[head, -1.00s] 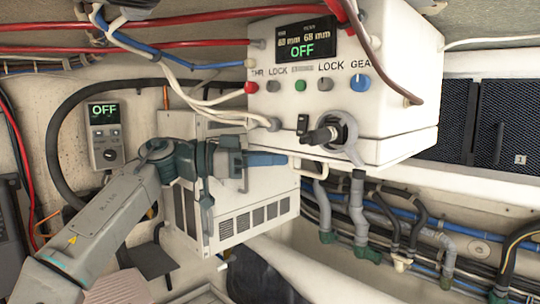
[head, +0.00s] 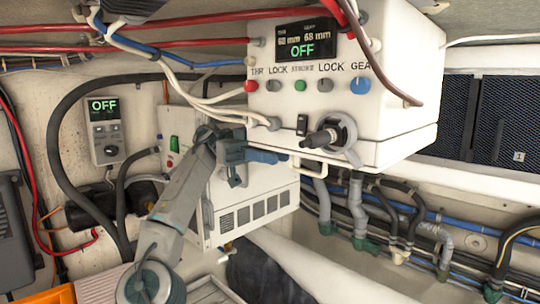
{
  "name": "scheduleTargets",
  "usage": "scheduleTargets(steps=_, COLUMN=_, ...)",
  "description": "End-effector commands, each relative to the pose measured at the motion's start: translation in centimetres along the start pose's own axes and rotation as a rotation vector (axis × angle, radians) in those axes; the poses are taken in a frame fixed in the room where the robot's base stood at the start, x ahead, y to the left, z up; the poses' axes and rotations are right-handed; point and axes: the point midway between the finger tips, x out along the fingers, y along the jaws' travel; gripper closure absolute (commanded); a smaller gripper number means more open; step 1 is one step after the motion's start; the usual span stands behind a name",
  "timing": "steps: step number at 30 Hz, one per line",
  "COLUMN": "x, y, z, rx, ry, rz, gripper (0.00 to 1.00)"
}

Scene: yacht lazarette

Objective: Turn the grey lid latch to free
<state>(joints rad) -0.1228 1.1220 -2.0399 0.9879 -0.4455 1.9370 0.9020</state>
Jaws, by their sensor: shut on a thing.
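My gripper (head: 284,158) is at the lower left front edge of the white control box (head: 400,90), with its dark blue fingers pointing right. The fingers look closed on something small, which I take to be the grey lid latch. The jaws and box edge hide it, so its angle cannot be read. A grey round fitting with a black knob (head: 326,137) sits on the box front, right of the fingers and apart from them. A pale bar handle (head: 310,169) is just right of the fingertips.
A white vented unit (head: 250,215) stands below and behind my gripper. Cables and red pipes (head: 180,42) cross above. Hoses (head: 365,210) run at the lower right. A wall panel (head: 105,130) reading OFF is at the left.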

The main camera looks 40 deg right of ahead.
Motion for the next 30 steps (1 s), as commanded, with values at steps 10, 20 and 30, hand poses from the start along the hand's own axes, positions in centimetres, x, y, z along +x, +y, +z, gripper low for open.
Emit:
scheduleTargets(steps=10, x=-0.01, y=-0.03, z=-0.11, rx=0.002, ry=0.005, rz=0.131, gripper=1.0)
scheduleTargets(steps=20, x=0.03, y=0.03, z=-0.17, rx=0.001, ry=0.003, rz=0.155, gripper=1.0)
scheduleTargets(steps=30, x=0.04, y=0.03, z=-0.18, rx=0.001, ry=0.003, rz=0.154, gripper=0.63)
